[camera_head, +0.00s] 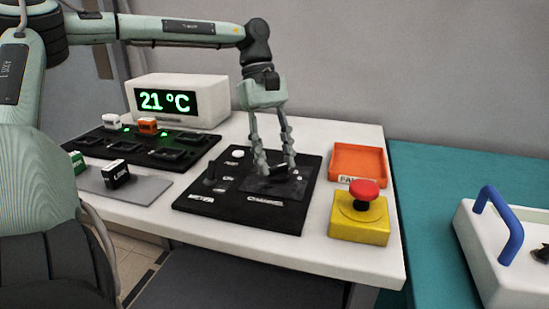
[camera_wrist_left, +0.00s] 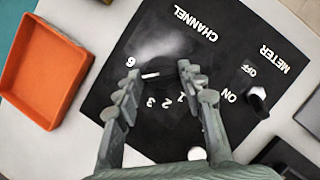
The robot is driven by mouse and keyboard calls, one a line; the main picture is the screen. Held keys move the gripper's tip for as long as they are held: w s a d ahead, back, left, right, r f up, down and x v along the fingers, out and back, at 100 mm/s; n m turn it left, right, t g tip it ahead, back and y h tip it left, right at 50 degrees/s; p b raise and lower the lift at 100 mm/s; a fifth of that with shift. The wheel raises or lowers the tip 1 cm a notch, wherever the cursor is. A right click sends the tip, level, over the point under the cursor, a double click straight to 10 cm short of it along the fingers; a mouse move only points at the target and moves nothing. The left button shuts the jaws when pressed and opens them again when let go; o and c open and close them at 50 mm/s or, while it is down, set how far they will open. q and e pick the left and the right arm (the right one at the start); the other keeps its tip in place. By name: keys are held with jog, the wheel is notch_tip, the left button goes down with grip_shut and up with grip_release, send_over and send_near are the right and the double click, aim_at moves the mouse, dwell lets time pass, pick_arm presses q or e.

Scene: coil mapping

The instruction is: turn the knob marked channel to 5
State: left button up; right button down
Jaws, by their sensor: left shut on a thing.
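The black panel (camera_head: 225,205) lies on the white table, with a black channel knob (camera_head: 278,171) towards its right side. My left gripper (camera_head: 275,168) points down over the panel, its two fingers shut on the channel knob. In the left wrist view the knob (camera_wrist_left: 172,73) sits between the fingertips (camera_wrist_left: 158,75). Its white pointer line points left, just below the printed 6 (camera_wrist_left: 130,62). The marks 1, 2 and 3 (camera_wrist_left: 150,102) show below the knob. The marks between 3 and 6 are hidden behind a finger. My right gripper is out of view.
The meter switch (camera_wrist_left: 257,97) is beside the knob on the panel. An orange tray (camera_head: 358,160) and a yellow box with a red button (camera_head: 365,190) stand right of the panel. A white display (camera_head: 180,100) reading 21 °C stands behind left.

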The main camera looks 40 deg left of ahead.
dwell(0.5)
pick_arm(q)
jog(key=o, duration=1.2)
jog(key=shift+c, duration=0.2)
jog(key=v, duration=1.2)
jog(key=shift+f, duration=0.1)
